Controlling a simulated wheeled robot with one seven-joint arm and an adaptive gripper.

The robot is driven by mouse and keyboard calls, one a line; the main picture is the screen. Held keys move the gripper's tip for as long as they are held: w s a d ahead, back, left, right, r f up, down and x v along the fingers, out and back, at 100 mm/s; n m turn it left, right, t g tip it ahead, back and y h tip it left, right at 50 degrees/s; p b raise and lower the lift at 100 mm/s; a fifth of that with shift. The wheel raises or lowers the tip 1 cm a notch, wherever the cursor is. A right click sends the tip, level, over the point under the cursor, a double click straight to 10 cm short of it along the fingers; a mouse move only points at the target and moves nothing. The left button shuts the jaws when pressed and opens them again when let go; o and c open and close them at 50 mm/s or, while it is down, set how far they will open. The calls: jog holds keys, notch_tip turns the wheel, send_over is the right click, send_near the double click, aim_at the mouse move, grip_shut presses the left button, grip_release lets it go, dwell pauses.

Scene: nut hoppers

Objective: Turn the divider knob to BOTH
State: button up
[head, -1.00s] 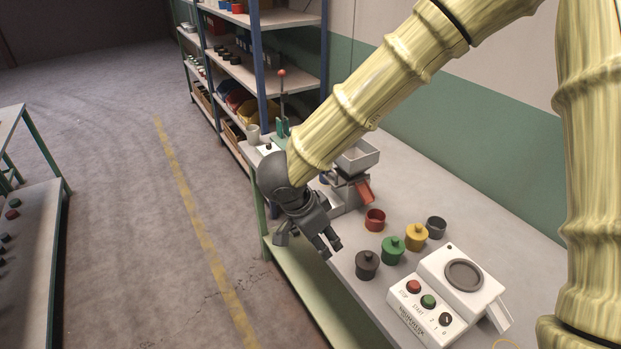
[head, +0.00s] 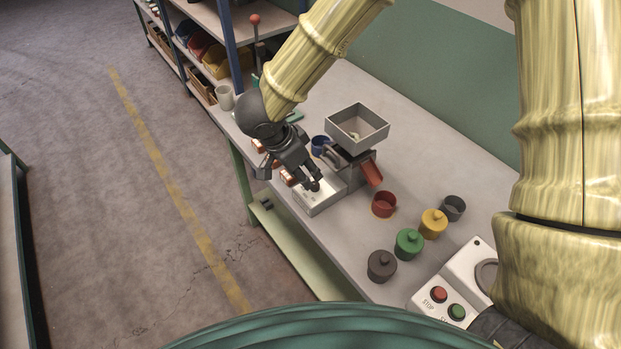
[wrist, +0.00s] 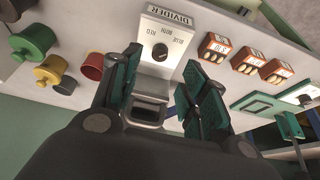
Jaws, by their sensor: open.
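The divider box (head: 320,203) is a pale panel at the table's front edge, below the grey hopper (head: 357,129). In the wrist view its dark round knob (wrist: 160,52) sits on the white face, with RED, BOTH and BLUE printed upside down around it and a DIVIDER label above. I cannot tell which mark the knob points at. My gripper (head: 313,187) is just over the panel in the head view. In the wrist view its green-padded fingers (wrist: 158,88) are open and empty, spread to either side of the box, with the knob beyond them, apart.
A red chute (head: 371,172) and blue cup (head: 320,146) flank the hopper stand. A red cup (head: 383,204) and several lidded pots, including a green one (head: 408,243), stand to the right. Small labelled nut boxes (wrist: 216,46) sit beside the divider.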

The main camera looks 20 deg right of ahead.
aim_at(315, 187)
jog(key=x, duration=0.7)
jog(key=shift+s+f, duration=0.1)
jog(key=shift+f, duration=0.1)
jog(key=shift+c, duration=0.4)
grip_shut()
